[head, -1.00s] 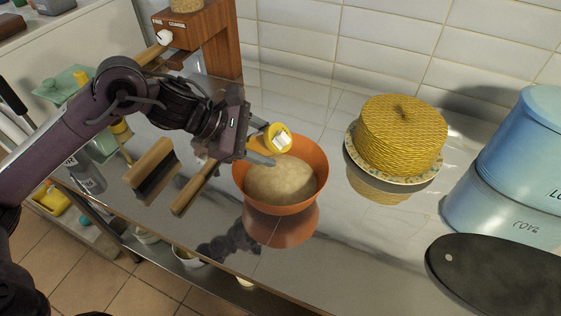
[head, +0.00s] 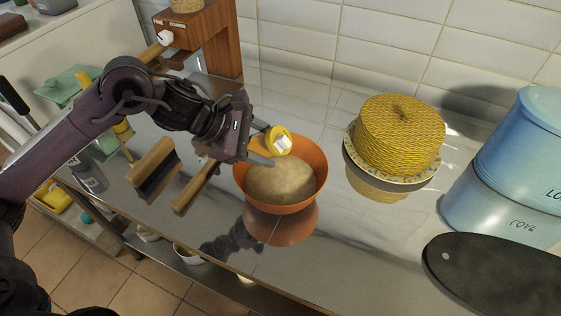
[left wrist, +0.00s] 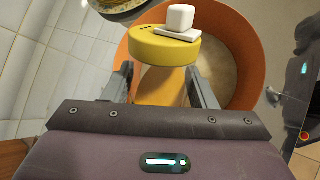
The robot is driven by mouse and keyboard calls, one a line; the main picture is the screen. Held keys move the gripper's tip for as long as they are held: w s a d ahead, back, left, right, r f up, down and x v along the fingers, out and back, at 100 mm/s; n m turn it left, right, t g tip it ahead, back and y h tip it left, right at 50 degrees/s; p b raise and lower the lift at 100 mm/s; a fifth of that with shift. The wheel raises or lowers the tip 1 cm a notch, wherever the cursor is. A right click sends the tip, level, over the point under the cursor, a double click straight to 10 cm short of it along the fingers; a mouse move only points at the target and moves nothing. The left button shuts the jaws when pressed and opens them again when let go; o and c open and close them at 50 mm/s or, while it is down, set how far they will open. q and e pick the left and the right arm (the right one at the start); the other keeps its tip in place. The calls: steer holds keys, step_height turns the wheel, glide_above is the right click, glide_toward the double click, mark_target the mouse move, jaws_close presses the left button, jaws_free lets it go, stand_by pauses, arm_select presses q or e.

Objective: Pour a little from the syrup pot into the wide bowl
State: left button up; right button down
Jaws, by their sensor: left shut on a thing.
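The syrup pot (head: 277,141) is small and yellow, with a white square piece on the end that faces the head camera. My left gripper (head: 262,146) is shut on it and holds it tilted above the back of the wide bowl (head: 318,178). The bowl is orange and holds a beige mass. In the left wrist view the pot (left wrist: 160,55) sits between the fingers (left wrist: 165,85), in front of the orange bowl (left wrist: 262,55). I see no stream of syrup. My right gripper is not in view.
The counter front of the bowl is clear.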

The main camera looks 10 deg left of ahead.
arm_select(q)
steer(key=shift+f+y+p, duration=0.15)
steer(key=shift+y+p, duration=0.35)
steer(key=shift+p, duration=0.3)
stand_by(0.6)
steer(key=shift+d+r+m+y+p, duration=0.15)
steer(key=shift+y+p, duration=0.25)
steer(key=shift+p, duration=0.65)
steer(key=shift+a+r+m+y+p, duration=0.15)
steer(key=shift+y+p, duration=0.25)
steer(key=shift+p, duration=0.6)
stand_by(0.5)
steer(key=shift+d+f+m+t+y+p, duration=0.3)
steer(key=shift+y+p, duration=0.5)
steer(key=shift+p, duration=0.6)
stand_by(1.2)
steer(key=shift+a+r+y+p, duration=0.15)
steer(key=shift+r+y+p, duration=0.2)
steer(key=shift+p, duration=0.2)
stand_by(0.9)
